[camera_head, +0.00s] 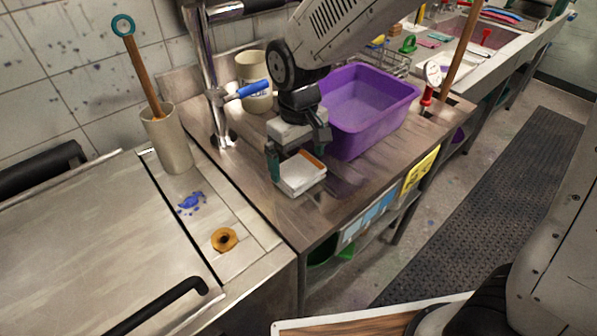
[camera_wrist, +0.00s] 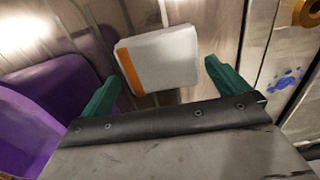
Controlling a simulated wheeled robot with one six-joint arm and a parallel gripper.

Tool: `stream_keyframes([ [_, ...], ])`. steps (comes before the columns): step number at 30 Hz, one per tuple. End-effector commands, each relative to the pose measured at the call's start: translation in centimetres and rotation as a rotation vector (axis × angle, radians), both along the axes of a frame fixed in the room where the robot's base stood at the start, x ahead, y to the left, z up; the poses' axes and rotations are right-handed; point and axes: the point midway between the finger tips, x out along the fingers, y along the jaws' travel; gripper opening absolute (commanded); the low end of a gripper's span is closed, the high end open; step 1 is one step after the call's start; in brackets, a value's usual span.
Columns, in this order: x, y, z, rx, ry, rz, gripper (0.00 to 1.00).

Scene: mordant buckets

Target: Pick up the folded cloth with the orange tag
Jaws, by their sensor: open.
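The folded cloth (camera_head: 300,174) is a white, square, flat bundle with an orange tag along one edge. It lies on the wooden counter in front of the purple tub. In the wrist view the cloth (camera_wrist: 165,60) shows between the fingertips and beyond them, its orange tag on the left side. My gripper (camera_head: 298,160) is open right at the cloth, with one green finger on its left and the other toward its back right. In the wrist view my gripper (camera_wrist: 160,85) has a finger on each side, apart from the cloth. Its exact height above the cloth cannot be told.
The purple tub (camera_head: 372,125) stands close behind and right of the cloth. A faucet (camera_head: 213,85), a cream canister (camera_head: 254,78) and a holder (camera_head: 167,142) with a wooden-handled tool stand at the back left. A brass ring (camera_head: 224,239) and blue crumbs (camera_head: 191,202) lie left.

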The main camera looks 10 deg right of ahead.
Motion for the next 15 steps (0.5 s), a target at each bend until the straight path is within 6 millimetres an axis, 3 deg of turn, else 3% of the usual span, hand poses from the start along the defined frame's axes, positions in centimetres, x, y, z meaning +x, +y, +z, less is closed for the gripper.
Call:
stream_keyframes([
  [6, -0.2, 0.0, -2.8, -0.002, 0.002, 0.0, 1.0],
  [14, -0.2, 0.0, -3.2, -0.001, 0.001, 0.0, 1.0],
  [15, -0.2, 0.0, -3.1, -0.001, 0.001, 0.0, 0.94],
])
